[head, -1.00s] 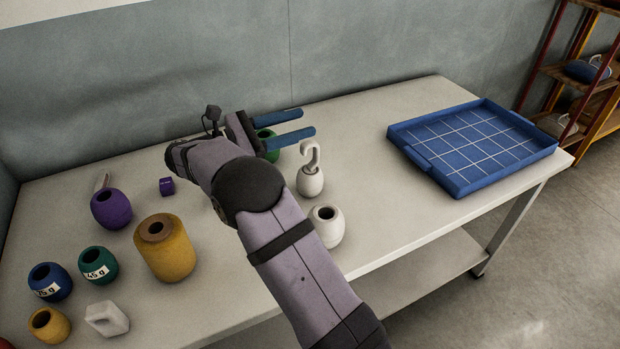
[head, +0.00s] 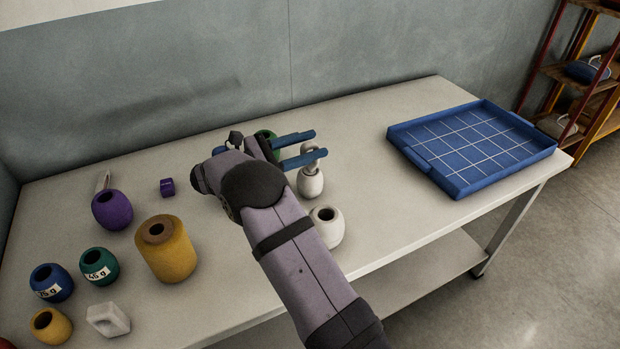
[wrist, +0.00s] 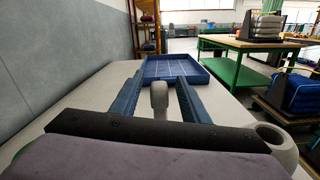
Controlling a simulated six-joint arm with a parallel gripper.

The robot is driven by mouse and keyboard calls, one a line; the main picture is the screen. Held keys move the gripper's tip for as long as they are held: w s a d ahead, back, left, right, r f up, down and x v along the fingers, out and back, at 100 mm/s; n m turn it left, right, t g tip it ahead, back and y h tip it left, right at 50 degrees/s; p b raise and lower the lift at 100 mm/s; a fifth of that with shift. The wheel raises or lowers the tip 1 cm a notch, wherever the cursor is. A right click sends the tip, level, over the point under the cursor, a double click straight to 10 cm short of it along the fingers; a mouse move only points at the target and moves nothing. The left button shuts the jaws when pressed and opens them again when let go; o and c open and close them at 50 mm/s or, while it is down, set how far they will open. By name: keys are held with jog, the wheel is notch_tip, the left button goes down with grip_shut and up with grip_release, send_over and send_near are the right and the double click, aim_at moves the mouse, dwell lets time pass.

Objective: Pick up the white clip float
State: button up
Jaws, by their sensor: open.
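The white clip float (head: 311,184), a rounded body with a hooked clip on top, stands upright on the table beside my arm. My gripper (head: 318,144) is open, with its two blue fingers level at the height of the clip. The nearer finger crosses in front of part of the clip in the head view. In the wrist view, the pale clip (wrist: 159,99) shows between the two open fingers (wrist: 160,80), apart from both. The float's body is mostly hidden there.
A plain white float (head: 326,227) stands close by, nearer the front edge. A green float (head: 266,141) is partly hidden behind my gripper. A blue gridded tray (head: 425,161) lies to the right. Purple, yellow, teal and blue floats stand left.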

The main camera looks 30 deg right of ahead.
jog(key=d, duration=0.4)
jog(key=shift+d+p, duration=0.1)
jog(key=shift+p, duration=0.2)
grip_shut()
